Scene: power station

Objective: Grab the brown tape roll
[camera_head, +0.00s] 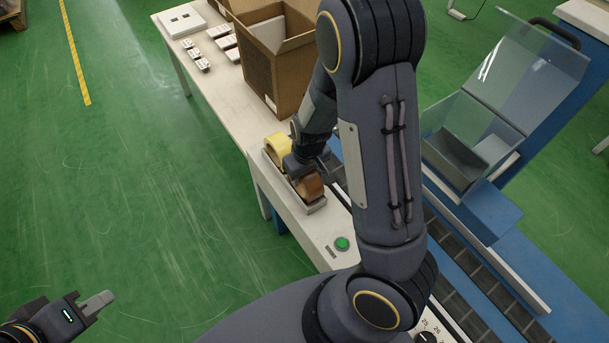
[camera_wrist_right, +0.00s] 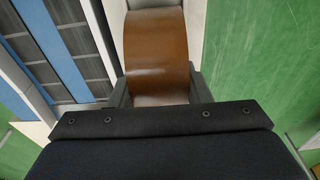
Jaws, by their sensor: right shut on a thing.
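The brown tape roll (camera_head: 309,187) stands in a small grey tray (camera_head: 317,207) on the white table, in the head view. It fills the upper middle of the right wrist view (camera_wrist_right: 157,55). My right gripper (camera_head: 303,170) reaches down over the tray, partly hidden by its own arm. In the wrist view its two fingers (camera_wrist_right: 158,92) are on either side of the brown roll, shut on it. A yellow tape roll (camera_head: 279,146) stands beside it in the same tray. My left gripper (camera_head: 95,306) is at the lower left over the floor; its opening is unclear.
An open cardboard box (camera_head: 270,65) and several white sockets (camera_head: 195,56) are further back on the table. A green button (camera_head: 342,243) is near the table's front. A blue conveyor (camera_head: 500,275) with a clear guard (camera_head: 525,60) is at the right.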

